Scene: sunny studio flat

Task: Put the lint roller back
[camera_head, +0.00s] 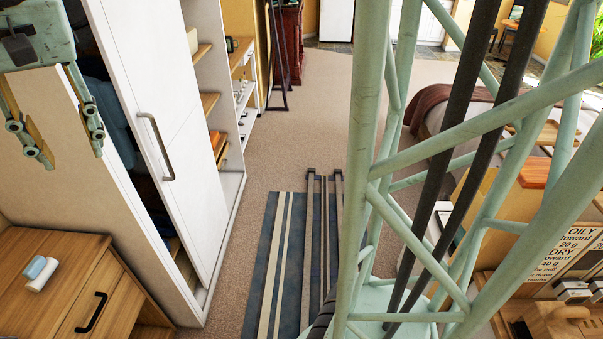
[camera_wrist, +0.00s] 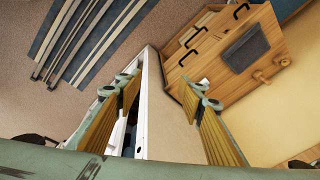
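A small pair of short rolls, one pale blue and one white (camera_head: 41,273), lies on top of the wooden drawer cabinet (camera_head: 70,250) at the lower left of the head view. They may be the lint roller, but they are too small to tell. My gripper (camera_head: 68,150) hangs at the upper left, high beside the white wardrobe and well above the cabinet. Its two fingers are spread with nothing between them. The wrist view also shows the open fingers (camera_wrist: 165,95), with the wardrobe's edge and side panel beyond. I cannot make out a lint roller there.
The white wardrobe (camera_head: 165,85) is partly open, with dark clothes inside and open shelves beyond. A wooden unit with black handles and a dark grey pad (camera_wrist: 246,50) shows in the wrist view. The striped floor mat (camera_head: 262,265) carries rails. Carpet beyond is clear.

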